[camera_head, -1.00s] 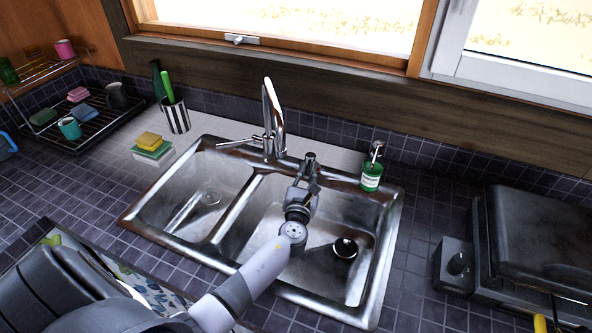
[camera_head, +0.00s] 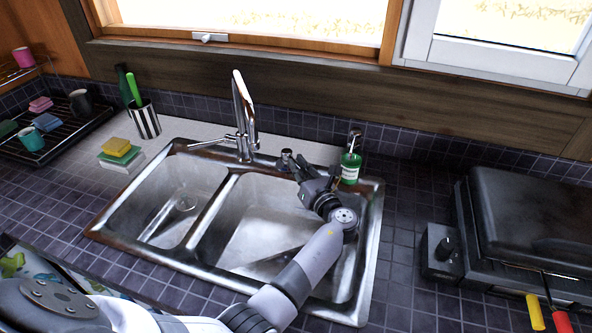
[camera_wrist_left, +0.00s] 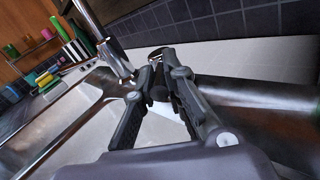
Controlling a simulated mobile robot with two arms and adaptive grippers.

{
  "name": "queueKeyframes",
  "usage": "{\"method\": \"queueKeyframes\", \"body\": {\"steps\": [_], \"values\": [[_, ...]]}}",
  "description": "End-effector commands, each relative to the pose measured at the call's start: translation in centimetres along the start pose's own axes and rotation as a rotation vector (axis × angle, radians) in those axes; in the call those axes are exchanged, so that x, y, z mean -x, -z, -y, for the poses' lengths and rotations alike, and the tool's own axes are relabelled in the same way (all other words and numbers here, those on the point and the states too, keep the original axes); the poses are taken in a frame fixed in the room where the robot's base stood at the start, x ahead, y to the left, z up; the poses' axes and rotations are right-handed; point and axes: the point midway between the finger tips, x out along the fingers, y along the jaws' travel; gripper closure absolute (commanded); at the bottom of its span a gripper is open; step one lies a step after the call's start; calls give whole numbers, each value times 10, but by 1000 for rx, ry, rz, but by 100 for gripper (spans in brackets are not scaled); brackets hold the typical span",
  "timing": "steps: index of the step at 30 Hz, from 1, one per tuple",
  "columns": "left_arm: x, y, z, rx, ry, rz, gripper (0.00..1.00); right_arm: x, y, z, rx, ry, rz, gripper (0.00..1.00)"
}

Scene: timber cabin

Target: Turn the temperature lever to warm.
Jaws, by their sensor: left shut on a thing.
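The chrome faucet (camera_head: 243,115) stands at the back of the double sink, with a thin lever (camera_head: 208,143) reaching left from its base. A short round-topped fitting (camera_head: 286,155) stands on the sink's back rim, right of the faucet. My left gripper (camera_head: 294,167) is at this fitting, to the right of the faucet and apart from the thin lever. In the left wrist view, its fingers (camera_wrist_left: 158,72) close in around a small dark and metallic part, partly hidden between them. I cannot tell whether this part is the temperature lever. My right gripper is not in view.
A green soap bottle (camera_head: 350,168) stands close right of my left gripper. The sink basins (camera_head: 262,218) are below it. A sponge stack (camera_head: 118,152) and striped cup (camera_head: 146,121) stand left. A dark grill (camera_head: 520,225) is at right.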

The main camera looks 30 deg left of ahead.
Motion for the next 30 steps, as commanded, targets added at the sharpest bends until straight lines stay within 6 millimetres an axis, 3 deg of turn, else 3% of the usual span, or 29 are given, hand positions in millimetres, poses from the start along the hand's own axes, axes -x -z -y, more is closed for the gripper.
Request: {"method": "queueKeyframes", "body": {"steps": [11,12,20,30], "values": [[0,0,1,1,-2,-2,100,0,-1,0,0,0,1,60],[0,0,1,1,-2,-2,86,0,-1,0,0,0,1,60],[0,0,0,1,-2,-1,69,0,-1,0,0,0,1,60],[0,-3,0,2,-3,0,69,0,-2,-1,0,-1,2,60]]}}
